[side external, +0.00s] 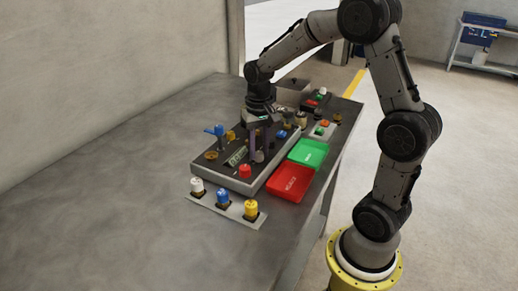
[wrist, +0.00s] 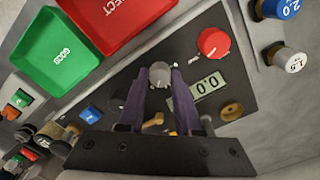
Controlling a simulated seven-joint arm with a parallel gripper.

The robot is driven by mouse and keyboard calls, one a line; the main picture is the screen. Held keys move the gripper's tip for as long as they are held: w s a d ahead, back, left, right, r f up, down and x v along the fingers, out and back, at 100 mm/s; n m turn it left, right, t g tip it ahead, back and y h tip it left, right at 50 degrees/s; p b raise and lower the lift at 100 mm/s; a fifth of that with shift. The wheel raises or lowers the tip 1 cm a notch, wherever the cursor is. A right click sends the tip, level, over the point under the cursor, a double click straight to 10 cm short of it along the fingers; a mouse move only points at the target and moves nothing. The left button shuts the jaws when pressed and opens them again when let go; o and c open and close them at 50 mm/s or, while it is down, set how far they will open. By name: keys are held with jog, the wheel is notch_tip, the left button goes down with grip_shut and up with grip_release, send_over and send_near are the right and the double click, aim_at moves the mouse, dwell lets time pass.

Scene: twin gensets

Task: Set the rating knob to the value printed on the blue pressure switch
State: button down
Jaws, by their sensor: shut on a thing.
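My gripper (wrist: 160,78) has its two purple fingers shut on a grey rating knob (wrist: 160,72) on the dark panel. In the side external view my gripper (side external: 259,148) reaches down to the same panel, and the fingers partly hide the knob. The blue pressure switch (wrist: 283,7) is at the top right of the wrist view, cut by the edge, with 2.0 printed on it. It also shows in the side external view (side external: 222,197), between two others. A display (wrist: 207,90) beside the knob appears to read 0.0.
A red knob (wrist: 213,43) stands near the display. A white switch (wrist: 289,59), apparently marked 1.5, and a yellow one (side external: 250,208) flank the blue one. Green GOOD (wrist: 58,50) and red REJECT (wrist: 112,20) trays lie beside the panel. A blue-handled valve (side external: 215,130) rises behind.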

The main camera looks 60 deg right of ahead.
aim_at(259, 153)
jog(key=shift+r+m, duration=0.1)
jog(key=shift+m, duration=0.5)
jog(key=c, duration=0.6)
grip_release()
notch_tip(259, 153, up, 14)
